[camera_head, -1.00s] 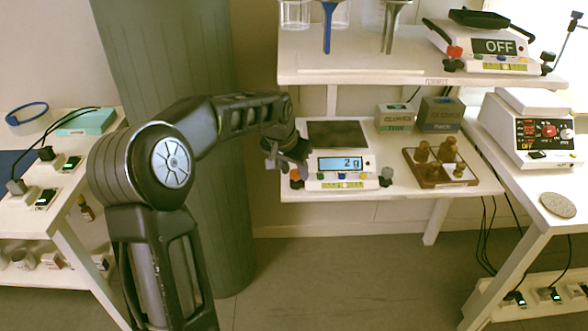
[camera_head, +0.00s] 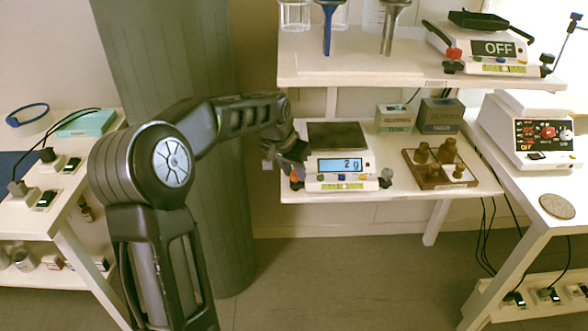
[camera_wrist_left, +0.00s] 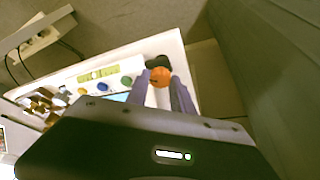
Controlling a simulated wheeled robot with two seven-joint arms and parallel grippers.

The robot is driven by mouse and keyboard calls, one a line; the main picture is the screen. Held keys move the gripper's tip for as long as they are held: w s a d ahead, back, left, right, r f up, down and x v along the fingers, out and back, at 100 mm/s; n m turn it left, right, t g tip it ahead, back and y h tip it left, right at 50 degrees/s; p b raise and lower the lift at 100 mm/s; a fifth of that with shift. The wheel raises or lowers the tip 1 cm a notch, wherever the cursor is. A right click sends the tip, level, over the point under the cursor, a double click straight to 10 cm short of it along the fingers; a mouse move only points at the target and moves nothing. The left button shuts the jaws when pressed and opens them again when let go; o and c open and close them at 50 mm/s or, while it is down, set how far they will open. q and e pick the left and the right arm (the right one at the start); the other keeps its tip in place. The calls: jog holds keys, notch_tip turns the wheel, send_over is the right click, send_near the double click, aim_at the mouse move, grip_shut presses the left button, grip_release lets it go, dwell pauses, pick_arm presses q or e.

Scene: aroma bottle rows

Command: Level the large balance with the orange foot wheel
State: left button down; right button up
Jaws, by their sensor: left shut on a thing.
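The large balance (camera_head: 318,166) is white with a dark pan and a lit display reading 2 g; it stands on the middle shelf. Its orange foot wheel (camera_head: 294,177) is at the front left corner and also shows in the left wrist view (camera_wrist_left: 160,77). A grey foot wheel (camera_head: 386,177) is at the front right. A yellow-green level strip (camera_wrist_left: 98,73) is on the front; its bubble is too small to judge. My left gripper (camera_head: 295,168) is shut on the orange wheel, with one finger on each side in the wrist view. My right gripper is out of view.
A wooden tray of brass weights (camera_head: 438,184) and two small boxes (camera_head: 440,115) are to the right of the balance. A dark column (camera_head: 180,60) rises behind my left arm.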

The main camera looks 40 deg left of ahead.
pick_arm(q)
jog(key=shift+a+r+m+h+p, duration=0.15)
jog(key=shift+m+h+p, duration=0.35)
jog(key=shift+m+p, duration=0.55)
jog(key=shift+a+m+h+p, duration=0.1)
jog(key=shift+m+h+p, duration=0.5)
jog(key=shift+m, duration=0.95)
jog(key=shift+g, duration=0.3)
jog(key=c, duration=1.1)
grip_release()
jog(key=v, duration=0.7)
jog(key=shift+s+r+p, duration=0.15)
jog(key=shift+r+p, duration=0.05)
jog(key=shift+p, duration=0.1)
